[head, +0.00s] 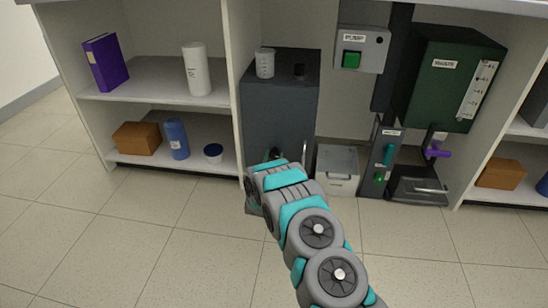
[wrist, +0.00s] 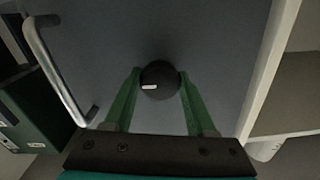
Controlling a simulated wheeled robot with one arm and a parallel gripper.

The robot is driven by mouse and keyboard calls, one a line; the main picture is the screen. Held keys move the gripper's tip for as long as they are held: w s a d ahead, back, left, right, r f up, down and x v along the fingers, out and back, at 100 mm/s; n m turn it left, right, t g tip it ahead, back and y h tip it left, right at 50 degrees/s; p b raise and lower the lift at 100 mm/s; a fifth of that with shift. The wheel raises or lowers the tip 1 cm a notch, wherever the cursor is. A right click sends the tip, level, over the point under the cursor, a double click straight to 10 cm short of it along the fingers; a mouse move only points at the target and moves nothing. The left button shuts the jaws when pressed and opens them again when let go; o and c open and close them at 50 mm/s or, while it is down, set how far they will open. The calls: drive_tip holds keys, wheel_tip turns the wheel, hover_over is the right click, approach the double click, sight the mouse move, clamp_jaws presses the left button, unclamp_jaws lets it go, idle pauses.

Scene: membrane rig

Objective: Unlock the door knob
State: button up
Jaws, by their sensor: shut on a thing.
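The door knob (wrist: 160,80) is a round black knob with a white mark pointing left, on the face of a dark grey door (wrist: 220,60) in the wrist view. My gripper (wrist: 158,85) has its two green fingers on either side of the knob and is shut on it. In the head view my arm reaches to the lower front of the dark grey cabinet (head: 280,110), and the gripper itself is mostly hidden behind the arm. A metal bar handle (wrist: 55,70) is on the door, left of the knob in the wrist view.
A beaker (head: 265,63) stands on the cabinet. To its right are a pump box (head: 362,48), a white lidded box (head: 338,170) and a green tank (head: 440,80). Shelves on the left hold a purple binder (head: 106,62) and bottles. The floor in front is clear.

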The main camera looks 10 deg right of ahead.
drive_tip(key=shift+n, duration=0.3)
drive_tip(key=n+p, duration=0.1)
drive_tip(key=n, duration=0.2)
drive_tip(key=shift+n, duration=0.4)
drive_tip(key=n+p, duration=0.1)
drive_tip(key=n, duration=0.3)
drive_tip(key=shift+r+n, duration=0.1)
drive_tip(key=shift+n, duration=0.2)
drive_tip(key=n+p, duration=0.1)
drive_tip(key=n, duration=0.3)
drive_tip(key=shift+p, duration=0.4)
drive_tip(key=n+p, duration=0.1)
drive_tip(key=n, duration=0.3)
drive_tip(key=shift+n, duration=0.6)
drive_tip(key=o, duration=1.4)
drive_tip(key=shift+s, duration=0.1)
